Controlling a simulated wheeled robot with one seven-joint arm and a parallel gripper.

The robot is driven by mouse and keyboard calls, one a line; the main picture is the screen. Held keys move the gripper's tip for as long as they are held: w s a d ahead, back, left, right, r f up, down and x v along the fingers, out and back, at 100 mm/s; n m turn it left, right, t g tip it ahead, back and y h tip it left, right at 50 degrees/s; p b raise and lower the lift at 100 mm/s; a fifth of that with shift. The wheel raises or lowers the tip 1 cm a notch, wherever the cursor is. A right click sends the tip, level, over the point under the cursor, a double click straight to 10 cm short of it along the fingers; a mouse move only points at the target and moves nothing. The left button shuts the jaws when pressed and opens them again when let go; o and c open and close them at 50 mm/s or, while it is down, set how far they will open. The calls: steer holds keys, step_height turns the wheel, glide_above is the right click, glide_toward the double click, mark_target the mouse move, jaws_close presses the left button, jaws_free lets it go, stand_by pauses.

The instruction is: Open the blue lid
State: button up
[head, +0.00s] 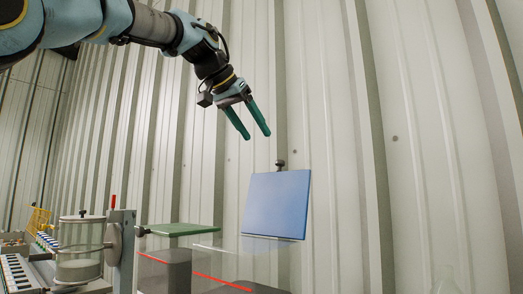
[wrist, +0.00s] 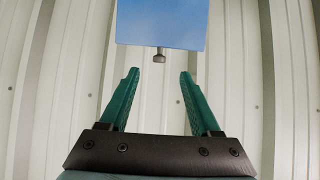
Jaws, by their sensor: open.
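The blue lid (head: 277,204) stands raised and nearly upright at the back of a clear-walled bin (head: 225,262) in the head view. A small dark knob (head: 280,165) sticks up at its top edge. My gripper (head: 256,136) hangs above and to the left of the lid, its two green fingers open and empty. In the wrist view my gripper (wrist: 160,75) is open, with the blue lid (wrist: 162,22) beyond the fingertips. The knob (wrist: 159,55) shows between and just past the fingertips, apart from both.
A green lid (head: 181,229) lies flat left of the blue one. A clear cylinder (head: 79,248) and a metal post (head: 121,240) stand farther left. A red line runs along the bin's edge. A corrugated wall (head: 330,90) rises close behind. The air around my gripper is free.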

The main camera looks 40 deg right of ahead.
steer(key=shift+b+v, duration=0.35)
steer(key=shift+v, duration=1.9)
steer(key=shift+f, duration=0.1)
steer(key=shift+c, duration=0.3)
